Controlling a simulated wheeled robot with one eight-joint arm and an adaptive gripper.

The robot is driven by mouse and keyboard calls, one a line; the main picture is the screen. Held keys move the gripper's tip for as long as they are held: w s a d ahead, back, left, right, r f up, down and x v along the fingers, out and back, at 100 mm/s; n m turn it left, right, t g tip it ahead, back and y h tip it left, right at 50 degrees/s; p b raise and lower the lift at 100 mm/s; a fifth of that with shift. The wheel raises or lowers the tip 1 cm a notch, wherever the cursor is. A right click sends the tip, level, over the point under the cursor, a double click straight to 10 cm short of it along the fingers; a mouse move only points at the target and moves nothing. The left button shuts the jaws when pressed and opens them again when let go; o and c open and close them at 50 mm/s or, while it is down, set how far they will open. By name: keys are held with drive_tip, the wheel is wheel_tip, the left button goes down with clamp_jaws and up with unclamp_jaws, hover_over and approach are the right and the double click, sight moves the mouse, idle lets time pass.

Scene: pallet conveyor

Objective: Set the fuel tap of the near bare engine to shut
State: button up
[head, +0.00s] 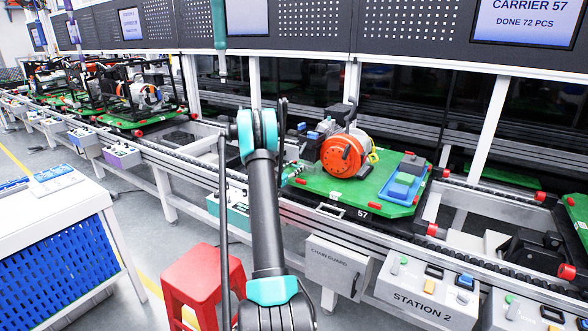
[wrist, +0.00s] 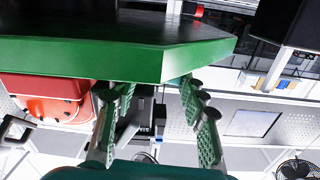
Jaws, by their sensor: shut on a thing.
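The near bare engine (head: 342,155), with a round orange cover, stands on a green pallet (head: 330,192) marked 57. My gripper (head: 291,172) is at the engine's left, low over the pallet's left end, partly hidden behind my arm. In the wrist view, which looks upside down, my gripper's two green-padded fingers (wrist: 155,90) reach past the pallet's green edge (wrist: 190,60). The engine's orange cover (wrist: 50,95) is left of them. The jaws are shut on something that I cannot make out. I cannot pick out the fuel tap or its setting in either view.
A blue tray (head: 404,184) sits on the pallet's right end. The conveyor rail (head: 330,218) runs in front. More engines on pallets (head: 145,95) stand at the far left. A red stool (head: 205,285), a white bench (head: 50,215) and the Station 2 box (head: 425,295) are nearer.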

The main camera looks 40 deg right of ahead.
drive_tip(key=shift+f+n, duration=0.1)
drive_tip(key=shift+n, duration=0.7)
drive_tip(key=o, duration=0.9)
drive_tip(key=shift+a, duration=0.1)
drive_tip(key=v, duration=1.2)
